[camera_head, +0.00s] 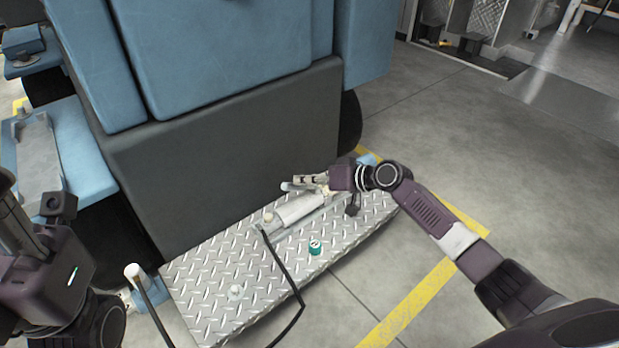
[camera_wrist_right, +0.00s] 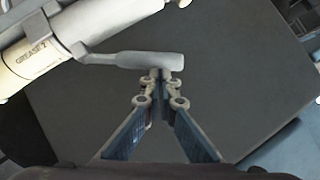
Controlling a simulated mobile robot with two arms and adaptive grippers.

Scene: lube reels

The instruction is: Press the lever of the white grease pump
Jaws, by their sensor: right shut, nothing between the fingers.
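The white grease pump (camera_head: 298,208) lies along the diamond-plate platform. In the right wrist view its body (camera_wrist_right: 28,58) carries the label "GREASE 2". Its grey lever (camera_wrist_right: 140,60) extends to the right from the body there. My right gripper (camera_head: 308,182) is over the far side of the pump. It also shows in the right wrist view (camera_wrist_right: 160,76), shut and empty, with its fingertips at the lever's lower edge. I cannot tell whether they touch. Part of my left arm shows at the left edge of the head view; its fingers are not clear.
The diamond-plate platform (camera_head: 215,275) has a black hose (camera_head: 285,275) across it and a small green-capped item (camera_head: 315,246). A big blue and grey cabinet (camera_head: 225,150) rises behind. Open floor (camera_head: 500,150) lies right.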

